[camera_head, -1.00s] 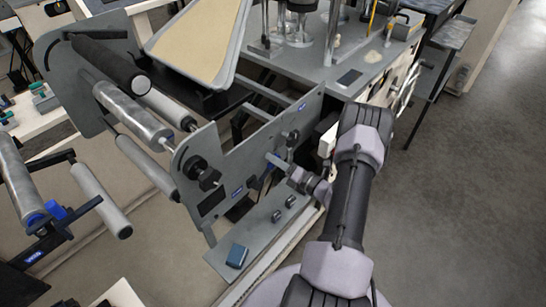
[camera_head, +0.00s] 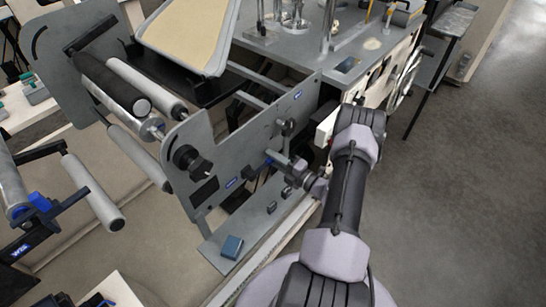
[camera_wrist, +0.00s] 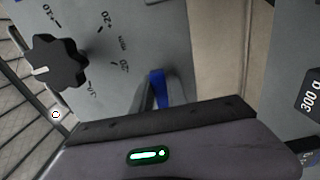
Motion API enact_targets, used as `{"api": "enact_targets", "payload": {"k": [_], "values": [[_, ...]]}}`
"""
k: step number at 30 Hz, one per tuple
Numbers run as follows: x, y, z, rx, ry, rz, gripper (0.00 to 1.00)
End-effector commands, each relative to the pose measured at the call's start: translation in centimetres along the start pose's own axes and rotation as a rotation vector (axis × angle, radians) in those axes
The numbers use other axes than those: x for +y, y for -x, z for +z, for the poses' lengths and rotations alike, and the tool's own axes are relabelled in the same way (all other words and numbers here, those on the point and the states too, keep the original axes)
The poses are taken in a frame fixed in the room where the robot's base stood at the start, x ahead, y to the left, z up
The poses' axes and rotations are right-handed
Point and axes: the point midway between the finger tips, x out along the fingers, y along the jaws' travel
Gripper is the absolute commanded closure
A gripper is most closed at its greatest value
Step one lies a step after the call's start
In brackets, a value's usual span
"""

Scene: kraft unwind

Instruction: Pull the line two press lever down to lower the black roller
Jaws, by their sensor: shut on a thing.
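My gripper (camera_head: 294,166) is at the outer face of the grey side plate (camera_head: 243,150), its fingers shut on the blue-marked press lever (camera_head: 270,158). The wrist view shows a blue part of the lever (camera_wrist: 157,90) just beyond the gripper body; the grasp itself is mostly hidden. The black roller (camera_head: 113,86) is at the left between the two side plates. It lies low, along the shiny metal roller (camera_head: 153,128), and looks to be touching it or nearly so.
A black star knob (camera_wrist: 57,63) beside a millimetre scale shows in the wrist view. A "300 g" label (camera_wrist: 311,95) is at right. A small blue box (camera_head: 232,247) sits on the ledge below the plate. Pale rollers (camera_head: 92,190) stand at left. The floor at right is clear.

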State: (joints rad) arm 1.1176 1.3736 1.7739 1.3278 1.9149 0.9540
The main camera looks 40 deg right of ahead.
Motion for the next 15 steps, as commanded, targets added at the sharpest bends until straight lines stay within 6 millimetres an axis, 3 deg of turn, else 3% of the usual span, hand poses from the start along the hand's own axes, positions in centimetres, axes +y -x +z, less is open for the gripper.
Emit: {"api": "enact_targets", "payload": {"k": [12, 13, 15], "values": [[-0.25, 0.07, -0.08, -0.001, -0.012, -0.002, 1.0], [-0.25, 0.07, -0.08, -0.001, -0.012, -0.002, 0.8], [-0.26, 0.07, -0.09, -0.001, -0.012, -0.003, 0.66]]}}
